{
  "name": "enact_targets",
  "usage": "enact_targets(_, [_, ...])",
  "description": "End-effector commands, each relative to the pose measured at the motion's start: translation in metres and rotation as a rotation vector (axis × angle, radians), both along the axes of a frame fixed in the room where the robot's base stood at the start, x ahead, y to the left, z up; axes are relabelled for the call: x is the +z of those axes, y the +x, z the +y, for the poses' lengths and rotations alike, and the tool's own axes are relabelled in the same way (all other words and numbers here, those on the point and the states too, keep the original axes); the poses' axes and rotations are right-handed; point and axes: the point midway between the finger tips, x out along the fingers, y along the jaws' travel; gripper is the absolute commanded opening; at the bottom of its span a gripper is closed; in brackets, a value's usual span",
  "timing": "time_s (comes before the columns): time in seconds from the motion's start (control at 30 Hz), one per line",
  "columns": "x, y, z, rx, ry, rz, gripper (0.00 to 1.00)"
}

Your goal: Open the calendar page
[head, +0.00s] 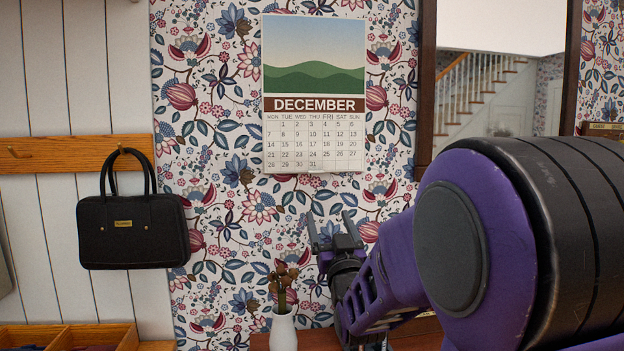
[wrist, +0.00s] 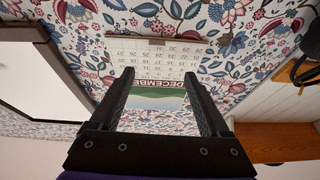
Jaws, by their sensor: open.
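The calendar (head: 314,140) hangs flat on the flowered wall, showing December with a green hill picture above the date grid. A small pale tab shows at its bottom edge in the head view. My gripper (head: 334,228) is open and empty, below the calendar and a little to its right. In the wrist view the calendar (wrist: 150,58) appears upside down, beyond and between the open fingers of my gripper (wrist: 160,82). No contact between the fingers and the calendar shows.
A white vase (head: 283,329) with dried flowers stands below the calendar, left of my gripper. A black handbag (head: 130,232) hangs from a wooden hook rail (head: 60,153) at the left. A dark-framed mirror (head: 495,90) is at the right. The wall below the calendar is clear.

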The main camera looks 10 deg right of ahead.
Motion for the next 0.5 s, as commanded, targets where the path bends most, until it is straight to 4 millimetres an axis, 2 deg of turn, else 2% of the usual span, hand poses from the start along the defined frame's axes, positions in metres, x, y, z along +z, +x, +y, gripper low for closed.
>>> enact_targets(0.13, [-0.001,-0.004,-0.004,-0.031,-0.012,-0.009,0.8])
enact_targets(0.27, [0.002,0.004,-0.004,-0.034,-0.014,-0.013,0.8])
enact_targets(0.5, [0.018,0.044,-0.003,-0.033,-0.014,-0.011,0.8])
